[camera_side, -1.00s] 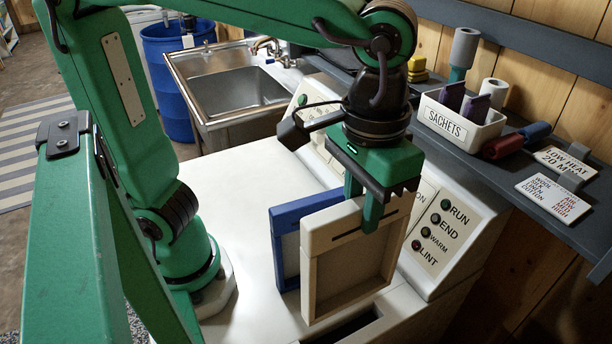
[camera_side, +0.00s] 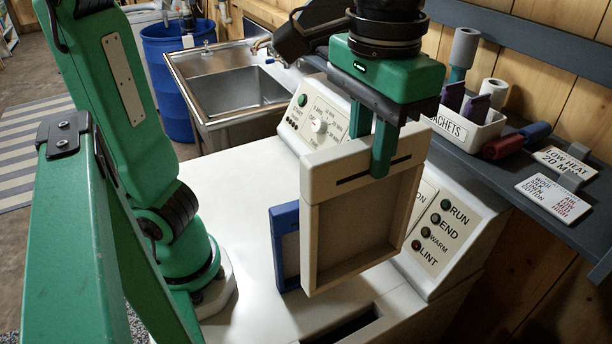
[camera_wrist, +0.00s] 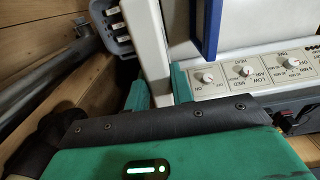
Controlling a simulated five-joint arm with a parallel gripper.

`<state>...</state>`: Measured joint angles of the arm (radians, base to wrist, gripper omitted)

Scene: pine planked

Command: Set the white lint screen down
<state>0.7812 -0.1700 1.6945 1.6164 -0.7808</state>
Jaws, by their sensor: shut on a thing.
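The white lint screen (camera_side: 353,240) is an upright off-white frame with a greyish panel and a dark slot in its top bar. My gripper (camera_side: 371,152) is shut on its top bar, one green finger on each face. The screen hangs above the white machine top, in front of a blue-framed screen (camera_side: 287,245), which it partly hides. In the wrist view the white screen (camera_wrist: 147,42) shows between my fingers (camera_wrist: 159,88), with the blue frame (camera_wrist: 208,25) to its right.
A dark slot (camera_side: 352,326) opens in the machine top (camera_side: 240,205) near the front. The sloped control panel (camera_side: 440,235) stands close behind and right of the screen. A sachet bin (camera_side: 470,133) sits on the back shelf.

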